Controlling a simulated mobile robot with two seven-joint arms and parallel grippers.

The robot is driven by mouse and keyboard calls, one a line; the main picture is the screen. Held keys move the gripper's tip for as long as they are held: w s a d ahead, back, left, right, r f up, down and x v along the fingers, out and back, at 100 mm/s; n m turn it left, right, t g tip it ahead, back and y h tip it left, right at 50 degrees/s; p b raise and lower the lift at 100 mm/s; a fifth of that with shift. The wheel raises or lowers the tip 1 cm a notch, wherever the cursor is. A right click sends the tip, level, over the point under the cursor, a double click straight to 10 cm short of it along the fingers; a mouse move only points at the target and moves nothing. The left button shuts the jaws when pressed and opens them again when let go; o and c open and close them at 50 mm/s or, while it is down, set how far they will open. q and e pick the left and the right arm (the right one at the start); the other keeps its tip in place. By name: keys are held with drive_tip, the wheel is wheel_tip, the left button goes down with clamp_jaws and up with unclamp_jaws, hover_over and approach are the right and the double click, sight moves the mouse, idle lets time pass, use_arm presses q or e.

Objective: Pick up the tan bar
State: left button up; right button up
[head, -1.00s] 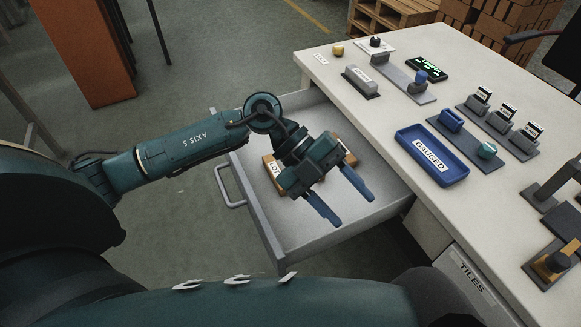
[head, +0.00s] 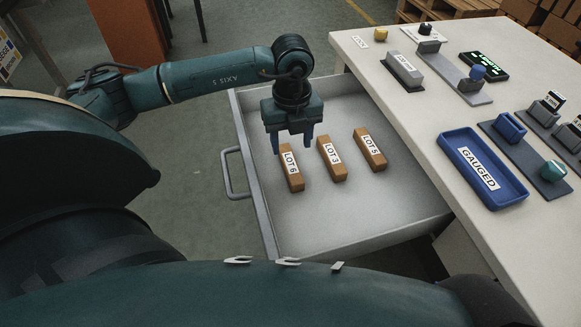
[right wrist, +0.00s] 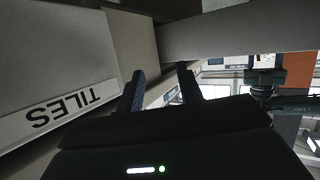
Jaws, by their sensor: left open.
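Three tan bars lie side by side in the open drawer (head: 345,222), each with a white label. The left one (head: 297,184) reads LOT 6, the middle one (head: 338,173) seems to read LOT 3, and the right one (head: 376,162) reads LOT 5. My left gripper (head: 292,146) points down, open and empty, over the far end of the LOT 6 bar. Its fingertips show on either side of that end; their height above the drawer floor is hard to tell. My right gripper (right wrist: 160,84) is open and empty, away from the bars.
The white worktop (head: 405,128) borders the drawer on the right. It holds a blue tray (head: 508,195) labelled GAUGED, a grey block (head: 404,70) and several fixtures. The right wrist view shows a front labelled TILES (right wrist: 60,60) beside my right gripper. The drawer's near floor is clear.

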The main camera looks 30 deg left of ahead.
sight(290, 161)
use_arm(q)
wheel_tip(290, 161, down, 5)
drive_tip(key=shift+s+a+f+b, duration=0.15)
drive_tip(key=shift+b, duration=0.55)
drive_tip(key=c, duration=1.1)
